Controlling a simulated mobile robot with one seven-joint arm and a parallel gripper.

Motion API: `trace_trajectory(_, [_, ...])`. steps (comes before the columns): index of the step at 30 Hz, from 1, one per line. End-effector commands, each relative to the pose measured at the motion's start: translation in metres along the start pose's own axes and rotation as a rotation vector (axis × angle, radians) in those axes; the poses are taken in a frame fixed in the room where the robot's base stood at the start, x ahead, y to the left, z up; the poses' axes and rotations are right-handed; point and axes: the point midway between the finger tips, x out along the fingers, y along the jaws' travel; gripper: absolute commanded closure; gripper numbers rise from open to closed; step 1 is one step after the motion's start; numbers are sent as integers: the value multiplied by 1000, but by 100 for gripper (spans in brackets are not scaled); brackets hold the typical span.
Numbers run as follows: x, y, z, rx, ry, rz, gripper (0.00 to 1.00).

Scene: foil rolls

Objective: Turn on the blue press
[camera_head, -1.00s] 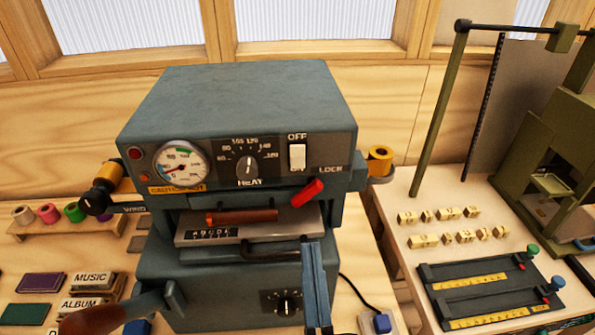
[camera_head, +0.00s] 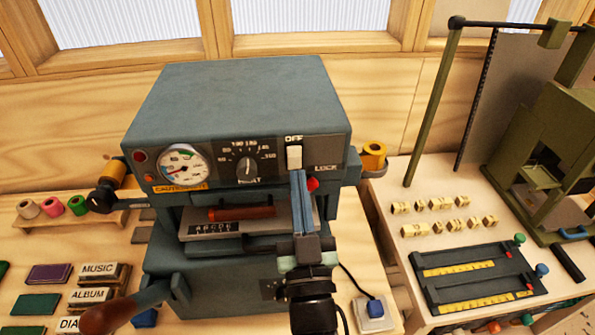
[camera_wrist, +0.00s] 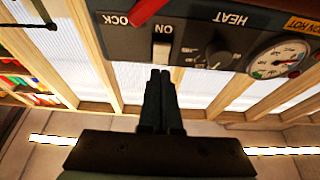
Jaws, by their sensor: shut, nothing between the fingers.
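The blue press (camera_head: 240,100) stands in the middle of the bench, with a gauge, a HEAT dial and a white rocker switch (camera_head: 295,157) on its front panel. The OFF label is above the switch; the ON label shows beside the switch (camera_wrist: 161,52) in the wrist view, which is upside down. My gripper (camera_head: 298,174) is shut and empty, its fingertips just below the switch; I cannot tell whether they touch it. The fingers hide the panel under the switch. In the wrist view the fingertips (camera_wrist: 160,72) point at the switch.
A red LOCK lever (camera_head: 313,185) is just right of my fingers, partly hidden. A drawer-like plate (camera_head: 215,228) juts out below the panel. A green machine (camera_head: 545,150) stands right.

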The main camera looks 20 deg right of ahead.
Motion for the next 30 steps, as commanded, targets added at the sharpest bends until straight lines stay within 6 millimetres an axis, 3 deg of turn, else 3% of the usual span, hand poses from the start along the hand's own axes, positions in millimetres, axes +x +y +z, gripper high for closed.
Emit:
trace_trajectory(9, [17,0,17,0,2,0,100])
trace_trajectory(22, [18,0,20,0,3,0,100])
trace_trajectory(30, [19,0,33,0,67,1,100])
